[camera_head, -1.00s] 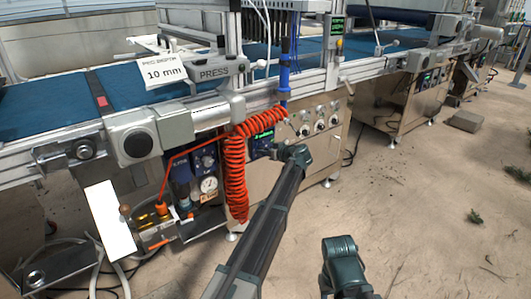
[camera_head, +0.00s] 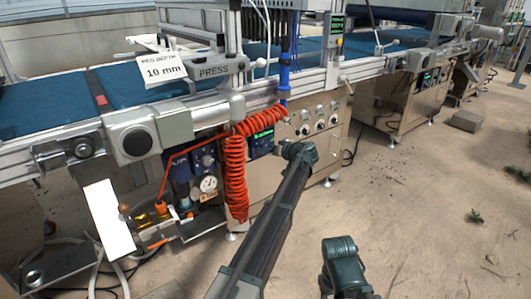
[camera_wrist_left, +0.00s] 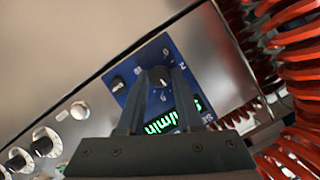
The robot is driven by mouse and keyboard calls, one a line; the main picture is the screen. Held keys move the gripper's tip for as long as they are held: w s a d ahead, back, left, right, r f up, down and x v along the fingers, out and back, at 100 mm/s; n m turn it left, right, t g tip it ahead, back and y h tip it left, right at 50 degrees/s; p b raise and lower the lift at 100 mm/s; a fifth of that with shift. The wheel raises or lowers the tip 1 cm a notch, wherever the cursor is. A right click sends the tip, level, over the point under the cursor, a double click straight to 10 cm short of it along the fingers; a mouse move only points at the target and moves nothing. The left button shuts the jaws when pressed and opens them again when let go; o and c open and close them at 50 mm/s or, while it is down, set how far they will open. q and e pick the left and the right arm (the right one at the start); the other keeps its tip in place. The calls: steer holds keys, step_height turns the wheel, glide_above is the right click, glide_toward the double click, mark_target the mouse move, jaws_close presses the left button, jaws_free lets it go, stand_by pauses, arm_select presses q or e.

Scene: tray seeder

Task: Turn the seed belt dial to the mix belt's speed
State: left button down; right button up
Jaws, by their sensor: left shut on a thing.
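The control panel is a blue plate (camera_wrist_left: 150,100) with a black dial (camera_wrist_left: 159,77) and a green lit readout (camera_wrist_left: 172,117), seen tilted in the left wrist view. The readout's unit shows as m/min, but its digits are partly hidden by my fingers. My left gripper (camera_wrist_left: 160,82) is shut on the dial, one finger on each side of it. In the head view the blue panel (camera_head: 262,142) shows beside the red coiled hose, and my left wrist (camera_head: 298,152) is in front of the machine to its right.
A red coiled hose (camera_head: 236,180) hangs close to the left of the panel. Several round knobs (camera_head: 320,123) sit on the steel cabinet to its right. Blue conveyor belts (camera_head: 40,100) run above. A second green display (camera_head: 427,79) shows further right. The floor at right is mostly clear.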

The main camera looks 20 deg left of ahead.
arm_select(q)
steer(key=shift+w+d+f+m+g+y+b, duration=0.15)
steer(key=shift+m+g+y+b, duration=0.2)
steer(key=shift+m+y+b, duration=0.7)
steer(key=shift+f+m+g+y+b, duration=0.1)
steer(key=shift+m+g+y+b, duration=0.35)
steer(key=shift+m+b, duration=1.15)
steer(key=shift+w+d+f+m+g+y+b, duration=0.25)
steer(key=shift+m+y+b, duration=0.5)
steer(key=shift+m, duration=1.1)
steer(key=shift+s+a+r, duration=0.15)
steer(key=c, duration=0.6)
jaws_free()
steer(key=shift+o, duration=0.2)
steer(key=f+v, duration=0.1)
steer(key=v, duration=1.2)
steer(key=shift+d+r+p, duration=0.4)
steer(key=shift+r, duration=0.1)
